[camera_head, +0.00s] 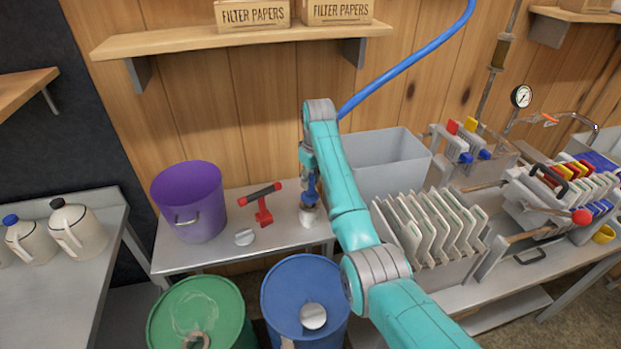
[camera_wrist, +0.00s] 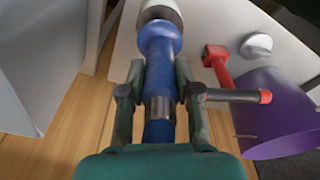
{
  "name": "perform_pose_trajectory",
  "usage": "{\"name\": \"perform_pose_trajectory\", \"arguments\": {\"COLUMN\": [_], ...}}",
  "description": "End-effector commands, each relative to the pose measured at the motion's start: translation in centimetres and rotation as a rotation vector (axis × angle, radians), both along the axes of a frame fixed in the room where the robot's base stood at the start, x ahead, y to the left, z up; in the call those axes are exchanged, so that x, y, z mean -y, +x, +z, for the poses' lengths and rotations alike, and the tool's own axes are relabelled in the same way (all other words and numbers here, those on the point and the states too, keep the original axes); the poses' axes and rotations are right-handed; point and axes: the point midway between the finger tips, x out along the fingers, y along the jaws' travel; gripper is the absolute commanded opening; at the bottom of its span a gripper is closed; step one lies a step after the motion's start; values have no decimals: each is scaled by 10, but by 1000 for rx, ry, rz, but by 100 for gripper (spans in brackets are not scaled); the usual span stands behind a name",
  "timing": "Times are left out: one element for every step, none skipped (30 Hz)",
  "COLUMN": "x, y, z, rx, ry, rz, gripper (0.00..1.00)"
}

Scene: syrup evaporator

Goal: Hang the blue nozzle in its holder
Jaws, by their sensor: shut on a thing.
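My gripper (camera_wrist: 160,95) is shut on the blue nozzle (camera_wrist: 160,50); one finger shows on each side of it. In the head view the nozzle (camera_head: 310,190) hangs upright below my wrist, over the steel table. Its lower end meets a pale round cup (camera_head: 311,217), also seen in the wrist view (camera_wrist: 158,12). I cannot tell whether it is inside the cup or only above it. A red stand with a dark crossbar (camera_head: 262,203) is left of the nozzle; it shows in the wrist view (camera_wrist: 222,68). No part is labelled as the holder.
A purple bucket (camera_head: 190,205) and a small pale lid (camera_head: 244,237) are on the table (camera_head: 175,262). A grey bin (camera_head: 385,165) stands right of my arm. Green (camera_head: 195,310) and blue (camera_head: 280,300) drums stand in front. A blue hose (camera_head: 410,60) runs down behind my arm.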

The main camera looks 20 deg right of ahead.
Motion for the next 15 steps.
{"name": "perform_pose_trajectory", "arguments": {"x": [0,0,0,0,0,0,0,0,0,0,0,0,0,0,0], "y": [0,0,0,0,0,0,0,0,0,0,0,0,0,0,0], "z": [-1,-1,-3,-4,-5,-7,-8,-10,-11,-13,-14,-16,-18,-19,-21], "rx": [1,1,1,0,0,0,0,0,0,0,0,0,0,0,0], "ry": [0,0,0,0,0,0,0,0,0,0,0,0,0,0,0], "rz": [0,0,0,0,0,0,0,0,0,0,0,0,0,0,0], "gripper": [0,0,0,0,0,0,0,0,0,0,0,0,0,0,0]}}
